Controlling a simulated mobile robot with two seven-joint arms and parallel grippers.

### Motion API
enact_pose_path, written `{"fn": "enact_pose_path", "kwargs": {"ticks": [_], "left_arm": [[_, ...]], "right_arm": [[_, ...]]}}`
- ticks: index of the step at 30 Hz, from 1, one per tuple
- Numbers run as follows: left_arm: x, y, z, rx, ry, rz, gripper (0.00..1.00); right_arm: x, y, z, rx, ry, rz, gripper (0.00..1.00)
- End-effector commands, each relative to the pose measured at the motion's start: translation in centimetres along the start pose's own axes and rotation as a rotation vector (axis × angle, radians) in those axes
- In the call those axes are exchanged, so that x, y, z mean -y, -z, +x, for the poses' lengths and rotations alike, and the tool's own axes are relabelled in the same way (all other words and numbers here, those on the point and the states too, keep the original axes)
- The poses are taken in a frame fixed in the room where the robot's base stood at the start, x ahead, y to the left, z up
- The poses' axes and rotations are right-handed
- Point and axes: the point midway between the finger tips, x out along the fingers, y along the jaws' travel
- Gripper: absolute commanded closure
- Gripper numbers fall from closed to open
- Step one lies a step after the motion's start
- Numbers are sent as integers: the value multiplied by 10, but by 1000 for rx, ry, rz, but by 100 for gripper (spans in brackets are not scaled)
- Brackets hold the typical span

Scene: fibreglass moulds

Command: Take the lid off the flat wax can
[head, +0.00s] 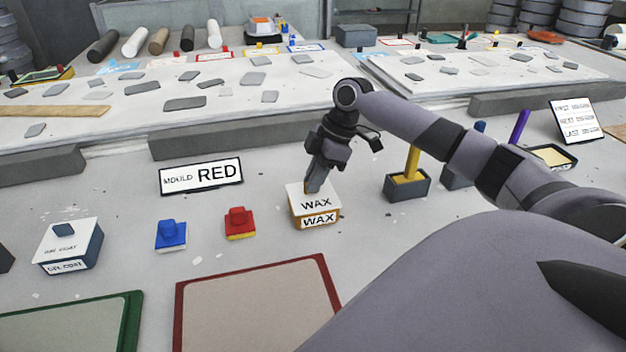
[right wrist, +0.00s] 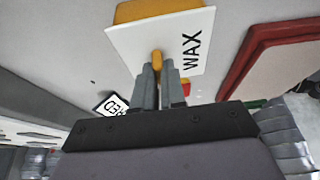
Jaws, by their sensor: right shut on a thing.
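The flat wax can (head: 303,222) is an orange box with a white WAX label on its front, on the bench in the middle of the head view. Its white lid (head: 301,203), also marked WAX, is over it; whether a gap parts them I cannot tell. My right gripper (head: 312,189) points down onto the lid's top. In the right wrist view its fingers (right wrist: 157,72) are shut on the lid's small orange knob (right wrist: 157,57). The lid (right wrist: 140,45) hides most of the orange can (right wrist: 150,10) there. My left gripper is not in view.
A blue block (head: 171,236) and a red one (head: 240,223) stand left of the can, and a gel coat box (head: 68,246) farther left. A red-framed panel (head: 255,312) lies in front. A grey holder (head: 407,187) stands right. A MOULD RED sign (head: 201,176) stands behind.

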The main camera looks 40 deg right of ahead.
Motion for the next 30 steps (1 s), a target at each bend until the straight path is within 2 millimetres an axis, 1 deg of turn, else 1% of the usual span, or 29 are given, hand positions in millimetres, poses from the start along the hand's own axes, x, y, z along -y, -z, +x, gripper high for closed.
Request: {"fn": "enact_pose_path", "kwargs": {"ticks": [5,8,11,14,21,24,30], "left_arm": [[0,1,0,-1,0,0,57],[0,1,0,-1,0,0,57],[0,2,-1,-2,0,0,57],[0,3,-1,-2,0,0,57],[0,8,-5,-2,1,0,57],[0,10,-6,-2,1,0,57],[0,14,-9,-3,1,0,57]], "right_arm": [[0,2,-4,0,-1,0,100],[-1,5,-12,-2,-2,-1,100],[-1,11,-25,-3,-4,-2,100],[-1,19,-44,-4,-5,-2,100],[-1,44,-104,-6,-6,-3,100],[-1,54,-127,-5,-4,-3,100],[0,68,-161,-4,-3,-1,100]]}}
